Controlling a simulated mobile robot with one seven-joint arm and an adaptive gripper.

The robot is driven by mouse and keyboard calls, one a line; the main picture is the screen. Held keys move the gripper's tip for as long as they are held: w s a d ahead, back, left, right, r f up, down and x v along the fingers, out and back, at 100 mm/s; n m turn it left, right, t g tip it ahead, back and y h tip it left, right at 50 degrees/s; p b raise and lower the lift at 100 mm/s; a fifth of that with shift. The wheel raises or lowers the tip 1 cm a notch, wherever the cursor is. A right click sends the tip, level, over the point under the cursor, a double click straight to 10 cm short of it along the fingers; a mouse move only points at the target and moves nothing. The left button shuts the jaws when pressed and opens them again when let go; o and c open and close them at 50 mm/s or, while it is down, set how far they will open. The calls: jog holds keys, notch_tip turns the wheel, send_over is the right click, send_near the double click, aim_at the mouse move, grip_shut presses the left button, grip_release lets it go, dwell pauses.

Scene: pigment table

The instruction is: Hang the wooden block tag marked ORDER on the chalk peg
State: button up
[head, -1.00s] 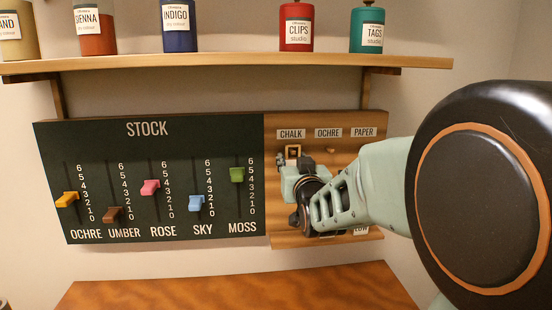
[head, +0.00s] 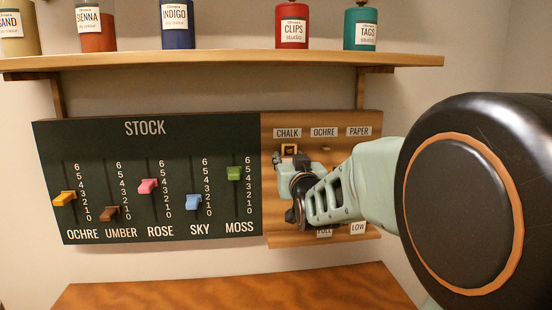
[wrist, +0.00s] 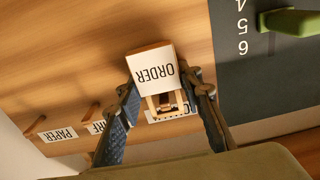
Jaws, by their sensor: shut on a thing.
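The wooden block tag (wrist: 153,69) marked ORDER, with a pale face, is between the two fingers of my gripper (wrist: 166,88) in the wrist view, where its lettering appears upside down. My gripper is shut on it. The tag's square wooden loop (wrist: 152,104) lies in front of the CHALK label, partly covering it. In the head view the loop (head: 283,150) shows just below the CHALK label (head: 287,133), above my gripper (head: 285,165). Something peg-like shows inside the loop, but I cannot tell whether the chalk peg passes through it.
The OCHRE (head: 324,132) and PAPER (head: 358,131) labels are to the right. Two bare pegs show in the wrist view (wrist: 88,111). FULL (head: 324,233) and LOW (head: 358,228) tags are low on the board. The STOCK slider board (head: 200,135) adjoins left; a shelf (head: 220,62) overhangs.

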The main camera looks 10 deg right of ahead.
jog(key=shift+w+f, duration=0.1)
jog(key=shift+f, duration=0.15)
jog(key=o, duration=0.7)
jog(key=shift+o, duration=1.4)
jog(key=shift+w+f, duration=0.2)
jog(key=shift+w, duration=0.05)
jog(key=shift+o, duration=0.3)
jog(key=shift+w+f, duration=0.2)
jog(key=shift+w, duration=0.05)
jog(key=shift+r, duration=0.2)
